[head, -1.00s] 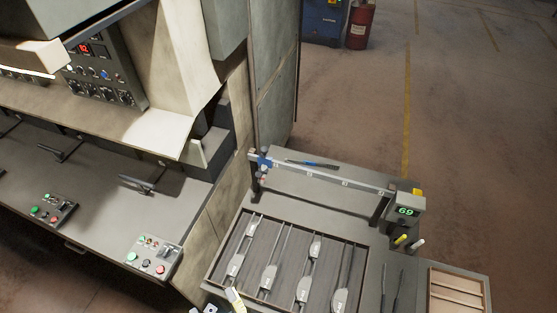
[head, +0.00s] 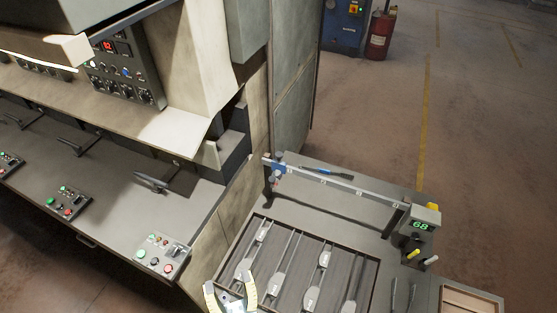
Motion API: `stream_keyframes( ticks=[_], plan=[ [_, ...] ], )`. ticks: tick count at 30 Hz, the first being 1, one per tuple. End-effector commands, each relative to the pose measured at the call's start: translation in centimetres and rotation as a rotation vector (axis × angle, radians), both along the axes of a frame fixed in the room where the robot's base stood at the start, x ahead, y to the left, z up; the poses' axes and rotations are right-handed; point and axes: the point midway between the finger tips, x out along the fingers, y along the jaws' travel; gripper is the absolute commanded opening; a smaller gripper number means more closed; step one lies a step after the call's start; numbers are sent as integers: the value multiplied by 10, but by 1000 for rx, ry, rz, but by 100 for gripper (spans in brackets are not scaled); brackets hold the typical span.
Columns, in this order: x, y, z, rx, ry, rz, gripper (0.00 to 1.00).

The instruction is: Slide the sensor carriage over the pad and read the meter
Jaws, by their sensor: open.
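The blue sensor carriage (head: 278,168) sits at the left end of the horizontal rail (head: 340,186) above the bench. The meter (head: 423,223) at the rail's right end shows green digits that look like 68. Several grey brake shoes with pale pads (head: 310,298) lie in a slatted tray (head: 374,262) in front of the rail; which pad is meant is not clear. My gripper (head: 231,290), with yellowish fingers, is at the bottom edge, at the tray's left front. It is open, with its fingers apart, and well below the carriage in the picture.
A blue pen-like tool (head: 326,171) lies behind the rail. Yellow and white markers (head: 413,254) stand below the meter. A wooden box (head: 470,301) is at the bottom right. A large machine with control panels (head: 160,255) fills the left side.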

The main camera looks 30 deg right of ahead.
Motion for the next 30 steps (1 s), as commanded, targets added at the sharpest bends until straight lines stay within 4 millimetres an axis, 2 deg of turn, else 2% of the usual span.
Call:
stream_keyframes(
  ticks=[1, 6, 15, 19, 24, 30],
  plan=[
    [18, -17, -13, 26, 48, -63, 58],
    [77, -75, -50, 125, 255, -252, 58],
    [156, -167, -120, 283, 608, -433, 58],
    [184, -199, -146, 332, 747, -453, 58],
    [217, -230, -176, 371, 914, -426, 58],
    [247, -249, -191, 364, 1048, -352, 58]
  ],
)
